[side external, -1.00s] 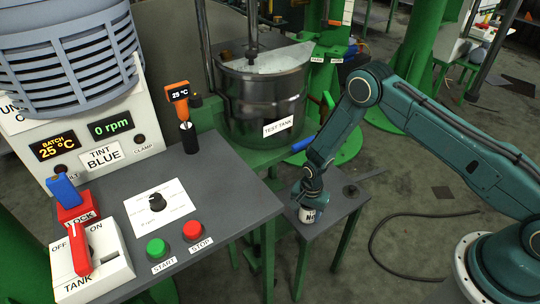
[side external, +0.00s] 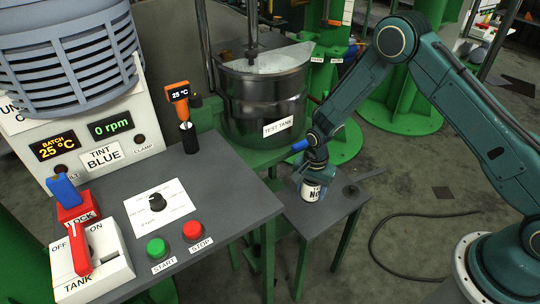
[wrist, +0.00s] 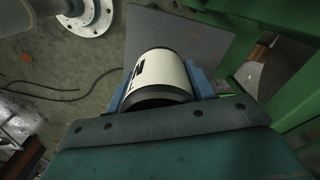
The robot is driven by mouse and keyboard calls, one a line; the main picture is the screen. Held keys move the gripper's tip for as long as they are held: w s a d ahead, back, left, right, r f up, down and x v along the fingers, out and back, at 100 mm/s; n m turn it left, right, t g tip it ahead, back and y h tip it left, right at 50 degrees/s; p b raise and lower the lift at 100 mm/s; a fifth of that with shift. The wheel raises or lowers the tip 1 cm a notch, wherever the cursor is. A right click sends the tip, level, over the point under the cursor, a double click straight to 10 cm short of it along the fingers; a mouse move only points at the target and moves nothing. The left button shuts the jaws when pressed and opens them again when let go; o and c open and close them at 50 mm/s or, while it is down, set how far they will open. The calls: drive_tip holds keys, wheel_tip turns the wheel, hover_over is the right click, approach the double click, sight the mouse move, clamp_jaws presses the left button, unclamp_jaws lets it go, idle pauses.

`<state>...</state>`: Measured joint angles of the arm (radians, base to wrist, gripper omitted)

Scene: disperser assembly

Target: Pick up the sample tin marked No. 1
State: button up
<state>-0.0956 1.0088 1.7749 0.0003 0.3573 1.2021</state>
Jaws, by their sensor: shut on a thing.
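The sample tin (side external: 311,191) is a small white-labelled can with dark lettering beginning with "N"; the rest of the mark is hidden or too small to read. It is upright in the side view, over the small grey side table. My gripper (side external: 311,173) is above it and shut on it. In the wrist view the tin (wrist: 161,75) sits between the two blue fingers of my gripper (wrist: 160,85), one on each side. The tin appears lifted a little off the table; the size of the gap is hard to tell.
The small grey table (side external: 330,215) has a dark flat piece (side external: 350,190) at its right. The test tank (side external: 262,105) stands behind it. The control bench (side external: 225,205) with START and STOP buttons is to the left. A cable (side external: 375,255) lies on the floor.

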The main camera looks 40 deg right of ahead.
wheel_tip(320, 180, up, 9)
drive_tip(key=shift+f, duration=0.15)
idle(0.9)
